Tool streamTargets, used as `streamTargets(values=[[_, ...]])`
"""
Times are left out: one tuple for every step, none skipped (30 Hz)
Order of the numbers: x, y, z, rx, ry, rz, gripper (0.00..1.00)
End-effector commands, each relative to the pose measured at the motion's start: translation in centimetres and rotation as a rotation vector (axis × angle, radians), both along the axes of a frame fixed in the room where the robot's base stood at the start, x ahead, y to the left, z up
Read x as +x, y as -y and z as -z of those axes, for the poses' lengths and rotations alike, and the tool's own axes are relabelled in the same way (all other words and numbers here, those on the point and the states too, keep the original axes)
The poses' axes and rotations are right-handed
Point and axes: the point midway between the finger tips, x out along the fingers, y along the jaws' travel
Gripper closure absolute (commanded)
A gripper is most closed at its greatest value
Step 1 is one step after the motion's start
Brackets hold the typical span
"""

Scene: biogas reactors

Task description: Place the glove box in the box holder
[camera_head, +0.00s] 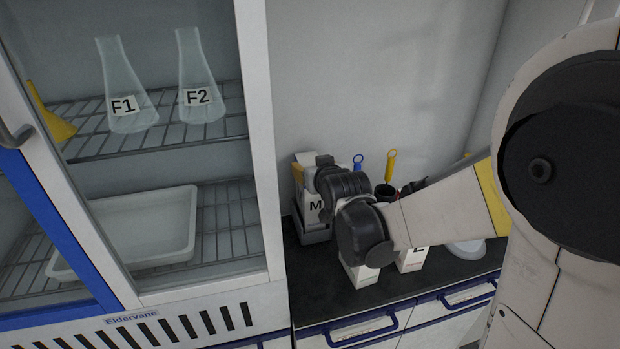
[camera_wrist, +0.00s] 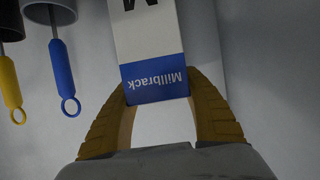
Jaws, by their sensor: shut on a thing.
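The glove box (camera_head: 315,208), white and marked M, is at the left of the bench against the wall. In the wrist view it is a white box (camera_wrist: 152,50) with a blue "Millbrack" end. My gripper (camera_wrist: 157,97) has its yellow fingers shut on both sides of that end. In the head view a yellow finger (camera_head: 298,173) shows beside the box, partly hidden by my wrist.
Two other white boxes, one (camera_head: 360,275) and a lettered one (camera_head: 412,260), stand on the dark bench (camera_head: 330,296) under my arm. A blue-handled tool (camera_wrist: 62,65) and a yellow-handled tool (camera_wrist: 10,75) are close by in cups. A glass-front cabinet (camera_head: 255,130) borders the left.

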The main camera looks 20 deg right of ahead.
Motion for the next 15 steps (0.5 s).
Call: streamTargets(values=[[-0.2, 0.0, 1.6, 0.0, 0.001, 0.0, 0.89], [-0.3, 0.0, 2.0, 0.0, 0.001, 0.0, 0.89], [-0.5, 0.0, 2.4, 0.0, 0.001, 0.0, 0.89], [-0.5, 0.0, 2.5, 0.0, 0.001, 0.0, 0.89], [-0.6, 0.0, 2.6, 0.0, 0.001, 0.0, 0.89], [-0.6, 0.0, 2.5, 0.0, 0.001, 0.0, 0.89], [-0.6, 0.0, 2.4, 0.0, 0.001, 0.0, 0.89], [-0.6, 0.0, 2.3, 0.0, 0.001, 0.0, 0.89], [-0.6, 0.0, 2.3, 0.0, 0.001, 0.0, 0.89], [-0.6, 0.0, 2.3, 0.0, 0.001, 0.0, 0.89], [-0.6, 0.0, 2.2, 0.0, 0.001, 0.0, 0.89], [-0.6, 0.0, 2.3, 0.0, 0.001, 0.0, 0.89], [-0.6, 0.0, 2.4, 0.0, 0.001, 0.0, 0.89], [-0.6, 0.0, 2.5, 0.0, 0.001, 0.0, 0.89], [-0.6, 0.0, 2.7, 0.0, 0.001, 0.0, 0.89]])
